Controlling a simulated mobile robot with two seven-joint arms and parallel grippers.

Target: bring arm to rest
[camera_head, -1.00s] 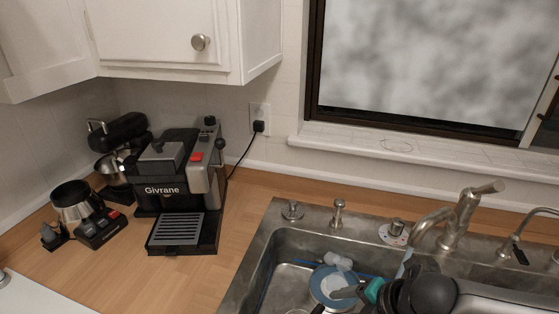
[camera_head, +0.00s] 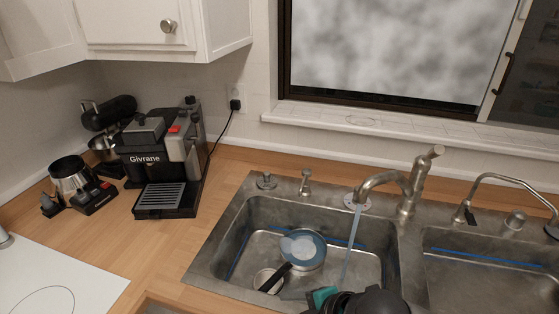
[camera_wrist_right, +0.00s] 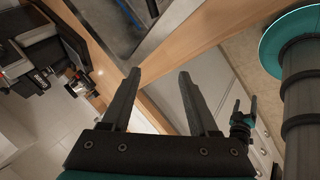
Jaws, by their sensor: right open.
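My right gripper (camera_wrist_right: 158,75) is open in the right wrist view, with two dark fingers apart and nothing between them. Beyond the fingers are the wooden counter edge, pale cabinet fronts and the floor. In the head view, black and teal parts of my arm (camera_head: 375,302) show at the bottom edge, over the front of the sink; its fingers are not clear there.
The steel sink (camera_head: 222,232) holds a blue-rimmed plate (camera_head: 318,240) and a dark-handled pan. A stream (camera_head: 351,240) falls from the faucet (camera_head: 408,195). A coffee machine (camera_head: 160,160) stands at left. The wood counter (camera_head: 150,243) before it is clear.

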